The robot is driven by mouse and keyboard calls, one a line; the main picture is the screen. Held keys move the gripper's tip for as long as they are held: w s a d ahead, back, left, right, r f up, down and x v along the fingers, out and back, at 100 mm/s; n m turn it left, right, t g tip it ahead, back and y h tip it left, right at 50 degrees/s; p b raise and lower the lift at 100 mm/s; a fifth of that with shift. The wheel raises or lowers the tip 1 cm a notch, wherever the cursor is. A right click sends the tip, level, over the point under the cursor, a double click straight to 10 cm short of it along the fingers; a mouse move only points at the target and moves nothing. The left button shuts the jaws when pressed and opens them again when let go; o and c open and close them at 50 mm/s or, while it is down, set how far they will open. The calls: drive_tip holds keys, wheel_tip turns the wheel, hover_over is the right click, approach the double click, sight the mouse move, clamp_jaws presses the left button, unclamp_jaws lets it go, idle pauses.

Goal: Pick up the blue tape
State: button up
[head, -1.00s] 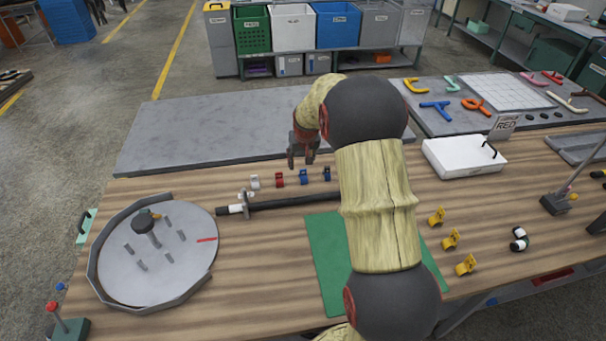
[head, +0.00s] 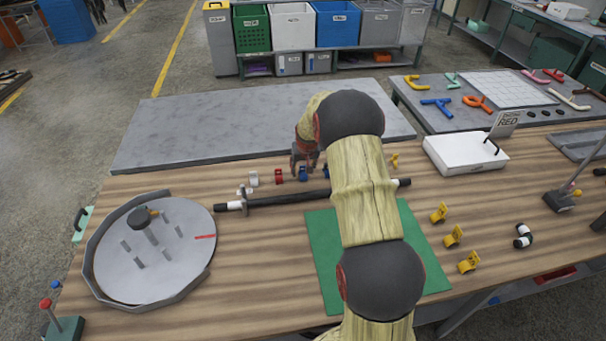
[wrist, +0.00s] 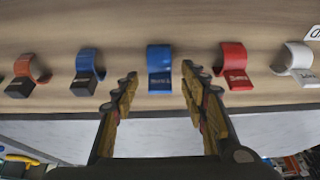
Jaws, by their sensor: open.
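My gripper (head: 304,156) is open and empty just behind the row. Its fingers (wrist: 160,73) show apart in the wrist view. Their height above the table is unclear.
A red piece (wrist: 235,68) and a white piece (wrist: 298,64) flank the blue ones on one side, an orange piece (wrist: 28,75) on the other. A black rod (head: 285,199) lies in front of the row. A round grey tray (head: 120,268) stands left.

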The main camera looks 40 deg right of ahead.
drive_tip(key=shift+r, duration=0.15)
drive_tip(key=c, duration=0.8)
drive_tip(key=shift+c, duration=0.2)
drive_tip(key=shift+r, duration=0.1)
drive_tip(key=shift+r+p, duration=0.4)
drive_tip(key=shift+r, duration=0.15)
wheel_tip(320, 180, up, 2)
drive_tip(key=shift+r+p, duration=0.25)
drive_tip(key=shift+p, duration=0.25)
drive_tip(key=s+d+r+p, duration=0.3)
drive_tip(key=s+r, duration=0.6)
drive_tip(key=s, duration=0.4)
drive_tip(key=shift+s+d, duration=0.2)
drive_tip(key=shift+d, duration=0.25)
